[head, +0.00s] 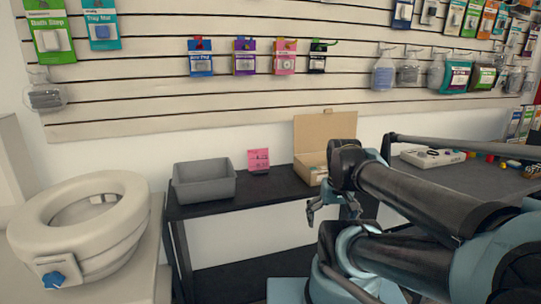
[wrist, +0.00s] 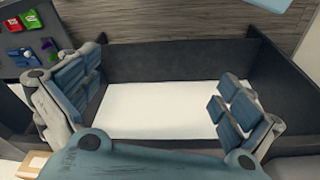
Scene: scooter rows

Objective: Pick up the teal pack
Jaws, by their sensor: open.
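A teal pack labelled Tray Mat (head: 101,25) hangs on the slatted wall at the upper left in the head view, beside a green pack. Another pack with teal on it (head: 456,77) hangs at the right of the wall; I cannot tell which one is meant. My gripper (head: 322,211) is low in front of the dark table, well below and apart from both packs. In the wrist view my gripper (wrist: 158,98) has its fingers spread wide with nothing between them. A pale blue piece is cut off at that view's top right; I cannot tell what it is.
A grey bin (head: 204,182), a pink card (head: 258,161) and an open cardboard box (head: 325,133) stand on the dark table. A white raised toilet seat (head: 82,222) is at the left. Small packs hang mid-wall. The wall below them is bare.

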